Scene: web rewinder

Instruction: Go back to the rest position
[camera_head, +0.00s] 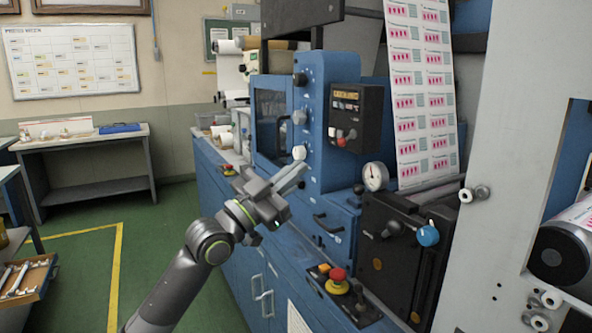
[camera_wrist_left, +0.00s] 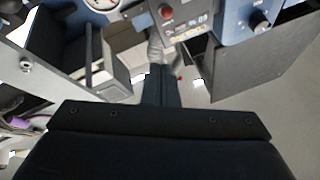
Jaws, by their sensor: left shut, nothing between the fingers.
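My left arm comes in from the bottom of the head view, with its grey left gripper (camera_head: 292,177) raised in front of the blue machine (camera_head: 331,165). Its fingers point up and to the right, close to a white knob (camera_head: 299,152); I cannot tell whether they touch it. In the left wrist view the dark fingers (camera_wrist_left: 161,85) are together, with nothing seen between them. My right gripper is not in view.
A pressure gauge (camera_head: 375,176), a blue knob (camera_head: 428,236) and a red emergency button (camera_head: 338,274) are on the machine to the right. A printed web (camera_head: 422,95) hangs above. An open drawer (camera_head: 25,279) is at lower left. Green floor (camera_head: 160,235) between is clear.

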